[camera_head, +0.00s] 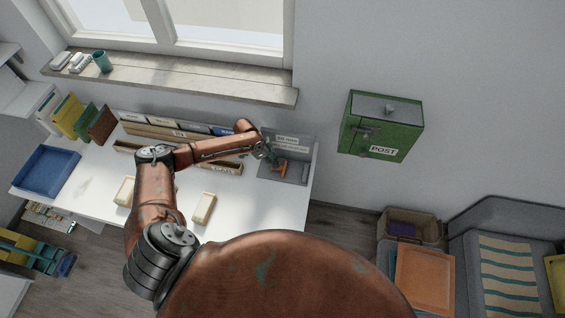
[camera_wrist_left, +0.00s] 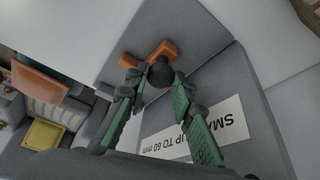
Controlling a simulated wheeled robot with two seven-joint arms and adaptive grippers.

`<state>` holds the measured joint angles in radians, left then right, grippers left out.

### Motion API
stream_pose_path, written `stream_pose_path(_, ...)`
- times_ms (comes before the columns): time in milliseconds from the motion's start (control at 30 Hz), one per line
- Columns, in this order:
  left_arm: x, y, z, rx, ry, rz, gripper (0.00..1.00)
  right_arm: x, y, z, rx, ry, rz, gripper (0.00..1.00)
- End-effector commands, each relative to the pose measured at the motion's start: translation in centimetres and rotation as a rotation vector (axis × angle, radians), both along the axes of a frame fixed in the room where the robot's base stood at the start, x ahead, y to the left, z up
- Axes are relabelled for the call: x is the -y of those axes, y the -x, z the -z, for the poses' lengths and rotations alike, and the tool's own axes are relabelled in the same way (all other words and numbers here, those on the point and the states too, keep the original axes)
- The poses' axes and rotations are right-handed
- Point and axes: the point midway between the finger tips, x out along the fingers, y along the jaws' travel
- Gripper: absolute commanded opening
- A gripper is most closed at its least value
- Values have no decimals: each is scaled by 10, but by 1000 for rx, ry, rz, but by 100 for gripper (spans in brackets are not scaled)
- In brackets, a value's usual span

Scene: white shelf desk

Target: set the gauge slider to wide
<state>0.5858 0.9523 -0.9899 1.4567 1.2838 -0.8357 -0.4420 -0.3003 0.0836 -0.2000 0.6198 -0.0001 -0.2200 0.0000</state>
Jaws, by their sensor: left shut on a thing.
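The gauge is a grey base with an upright back panel (camera_head: 297,143) at the right end of the white desk. Its orange slider (camera_head: 281,169) sits on the grey base; in the left wrist view the orange part (camera_wrist_left: 146,53) carries a dark round knob (camera_wrist_left: 160,74). My left gripper (camera_head: 273,157) reaches the gauge from the left. In the left wrist view its green fingers (camera_wrist_left: 157,84) are closed on the knob. A white label (camera_wrist_left: 195,130) there reads "SMA… UP TO 60 mm". No label for wide is readable. My right gripper is out of view.
The desk (camera_head: 235,205) holds a blue tray (camera_head: 46,172), small pale boxes (camera_head: 204,208) and a row of labelled compartments along the back. A green post box (camera_head: 381,127) hangs on the wall right of the gauge. My left arm crosses above the desk.

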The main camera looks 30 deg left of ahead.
Motion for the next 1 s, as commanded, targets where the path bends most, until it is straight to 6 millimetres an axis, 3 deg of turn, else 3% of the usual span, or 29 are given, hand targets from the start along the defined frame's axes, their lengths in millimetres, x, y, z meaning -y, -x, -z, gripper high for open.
stream_pose_path(100, -11, 2, 0, 0, 0, -1, 0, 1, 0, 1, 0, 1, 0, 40)
stream_pose_path(367, -11, 3, 0, 1, 0, 2, 0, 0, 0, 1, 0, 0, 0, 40)
stream_pose_path(400, -11, 3, 0, 1, 0, 2, 23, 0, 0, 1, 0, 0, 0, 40)
stream_pose_path(600, -11, 3, 0, 1, 0, 2, 37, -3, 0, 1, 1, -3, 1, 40)
stream_pose_path(1000, -13, 4, -5, 0, 0, 1, 39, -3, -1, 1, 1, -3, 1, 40)
